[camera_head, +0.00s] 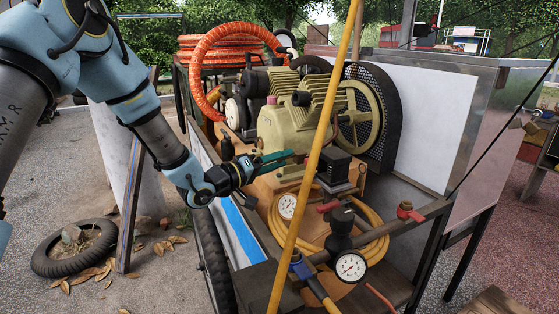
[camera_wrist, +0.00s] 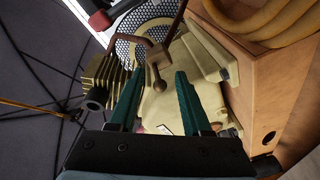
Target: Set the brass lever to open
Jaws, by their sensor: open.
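My gripper (camera_head: 274,158) is open at the left side of the cart, its two green fingers pointing right toward the cream compressor (camera_head: 285,125). In the wrist view the fingers (camera_wrist: 156,84) stand apart with nothing held between them. A brownish bent rod with a rounded end (camera_wrist: 158,82) shows between the fingertips, in front of the compressor body (camera_wrist: 165,108). I cannot tell whether this rod is the brass lever or whether it is within the fingers' reach. No clearly brass lever stands out in the head view.
A yellow pole (camera_head: 318,145) crosses in front of the cart. Red-handled valves (camera_head: 407,212), gauges (camera_head: 351,267) and a coiled yellow hose (camera_head: 375,250) are at the front. A black belt guard (camera_head: 385,120) is behind the compressor. An orange hose (camera_head: 203,65) lies at the back.

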